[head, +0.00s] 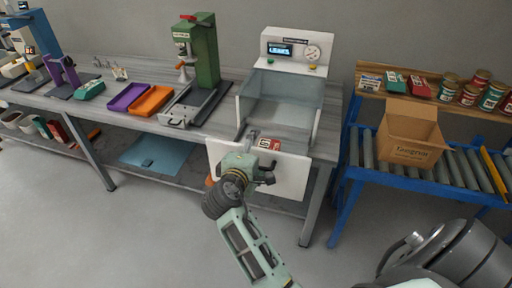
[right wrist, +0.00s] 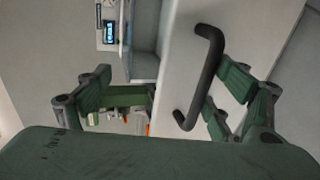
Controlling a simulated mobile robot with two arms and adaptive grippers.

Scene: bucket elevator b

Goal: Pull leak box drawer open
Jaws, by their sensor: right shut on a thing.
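The leak box (head: 290,50) is a white and clear tester with a display and a gauge, on the grey bench. Its white drawer front (head: 292,180) stands at the bench's front edge, below the clear chamber. My right gripper (head: 262,170) is at the drawer front and is shut on its dark drawer handle (head: 268,166). In the right wrist view the bent dark handle (right wrist: 205,75) lies between my fingers (right wrist: 170,88), close against the right one. The picture leaves the other finger's contact unclear. My left gripper is not in view.
A green press (head: 207,50) and purple (head: 127,97) and orange (head: 151,101) trays stand left of the leak box. A blue roller stand (head: 345,180) with a cardboard box (head: 408,135) and several cans is at the right. The floor in front is clear.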

